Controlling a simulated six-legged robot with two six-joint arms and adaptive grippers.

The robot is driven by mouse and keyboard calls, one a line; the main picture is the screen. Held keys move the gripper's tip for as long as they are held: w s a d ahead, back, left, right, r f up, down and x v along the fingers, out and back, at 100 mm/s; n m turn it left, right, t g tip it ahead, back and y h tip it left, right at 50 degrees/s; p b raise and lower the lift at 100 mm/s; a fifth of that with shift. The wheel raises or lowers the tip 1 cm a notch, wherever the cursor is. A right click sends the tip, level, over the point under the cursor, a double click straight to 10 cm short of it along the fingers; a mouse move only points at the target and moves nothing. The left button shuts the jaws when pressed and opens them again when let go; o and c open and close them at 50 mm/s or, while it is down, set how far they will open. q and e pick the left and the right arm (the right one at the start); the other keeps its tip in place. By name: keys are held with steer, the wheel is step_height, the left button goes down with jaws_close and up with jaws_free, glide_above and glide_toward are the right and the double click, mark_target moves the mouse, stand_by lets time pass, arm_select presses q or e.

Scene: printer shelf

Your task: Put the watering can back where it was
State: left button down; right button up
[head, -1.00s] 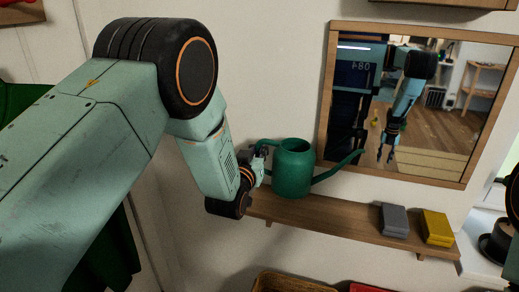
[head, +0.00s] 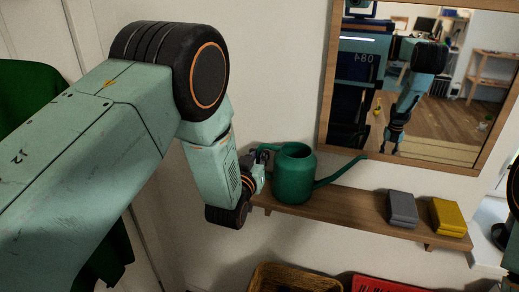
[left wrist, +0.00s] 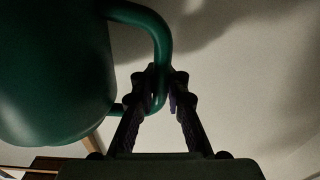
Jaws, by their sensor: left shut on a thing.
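The green watering can (head: 293,178) is upright over the left part of the wooden wall shelf (head: 345,212), its spout pointing right. Its base overlaps the shelf board near the front edge; I cannot tell whether it touches. My left gripper (head: 262,158) is shut on the can's handle, on the can's left side. In the left wrist view the fingers (left wrist: 160,85) close around the curved handle (left wrist: 160,38), and the can's body (left wrist: 55,75) fills the left. My right gripper does not show directly.
A grey box (head: 402,209) and a yellow box (head: 449,217) stand at the shelf's right end. A framed mirror (head: 484,120) hangs above and reflects my body and an arm. A wicker basket (head: 297,279) and a red crate (head: 390,289) are below. The shelf's middle is clear.

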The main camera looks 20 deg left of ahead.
arm_select(q)
steer(key=shift+w, duration=0.15)
steer(key=shift+a+r, duration=0.1)
steer(key=shift+a, duration=0.1)
steer(key=shift+s, duration=0.2)
steer(key=c, duration=1.9)
jaws_free()
steer(key=shift+f, duration=0.25)
steer(key=o, duration=0.4)
steer(key=shift+d, duration=0.2)
steer(key=shift+c, duration=0.2)
steer(key=shift+o, duration=0.9)
steer(key=shift+s+a, duration=0.1)
steer(key=shift+a, duration=0.05)
